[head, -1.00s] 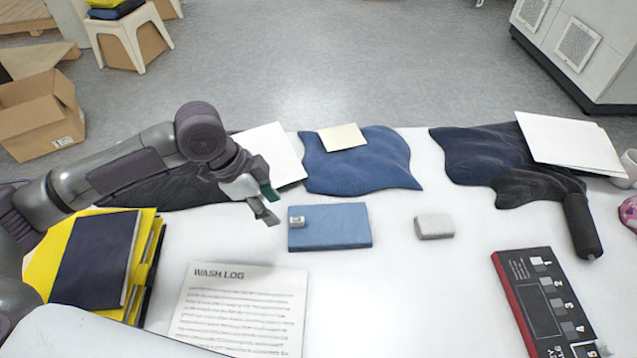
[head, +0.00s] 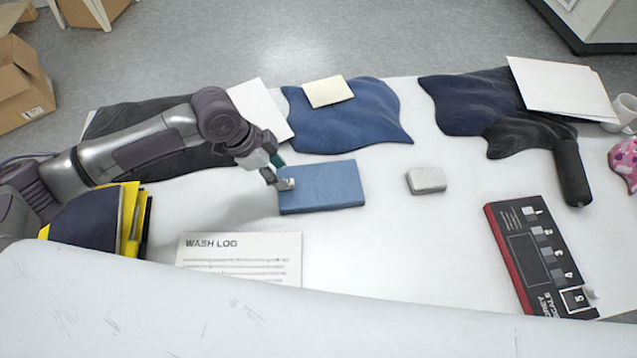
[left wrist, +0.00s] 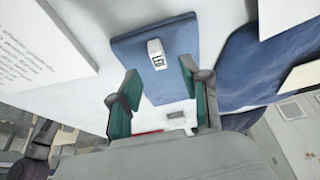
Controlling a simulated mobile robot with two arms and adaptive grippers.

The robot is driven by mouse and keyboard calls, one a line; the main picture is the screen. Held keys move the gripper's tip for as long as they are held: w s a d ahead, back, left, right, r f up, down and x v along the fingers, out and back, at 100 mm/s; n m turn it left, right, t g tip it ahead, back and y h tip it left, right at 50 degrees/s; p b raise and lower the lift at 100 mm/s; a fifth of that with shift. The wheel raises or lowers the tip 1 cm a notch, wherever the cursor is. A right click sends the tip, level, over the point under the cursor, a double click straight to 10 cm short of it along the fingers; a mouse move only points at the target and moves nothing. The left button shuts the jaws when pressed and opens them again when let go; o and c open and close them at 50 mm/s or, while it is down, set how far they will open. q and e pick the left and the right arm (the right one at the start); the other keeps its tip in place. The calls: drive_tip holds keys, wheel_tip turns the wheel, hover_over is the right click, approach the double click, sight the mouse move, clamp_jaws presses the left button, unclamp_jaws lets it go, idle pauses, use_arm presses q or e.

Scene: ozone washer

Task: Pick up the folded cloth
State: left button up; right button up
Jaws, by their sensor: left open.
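The folded cloth (head: 330,186) is a flat blue rectangle lying on the white table, left of the middle in the head view. A small white tag (left wrist: 156,52) sits on it near one end. My left gripper (head: 276,174) is at the cloth's left end, beside the tag. In the left wrist view the cloth (left wrist: 133,48) lies in front of the left gripper (left wrist: 158,72), whose green-padded fingers are spread apart with nothing gripped. I cannot tell whether the fingertips touch the cloth. My right gripper is not in view.
A wrinkled blue cloth (head: 360,118) with a yellowish note lies behind. A grey block (head: 426,180) sits to the right. A wash log sheet (head: 240,262) lies in front, and a grey scale card (head: 535,262) lies far right.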

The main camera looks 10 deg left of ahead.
sight(289, 181)
use_arm(q)
drive_tip(key=x, duration=0.4)
drive_tip(key=shift+d+f, duration=0.15)
drive_tip(key=shift+d, duration=0.1)
drive_tip(key=shift+c, duration=0.3)
clamp_jaws()
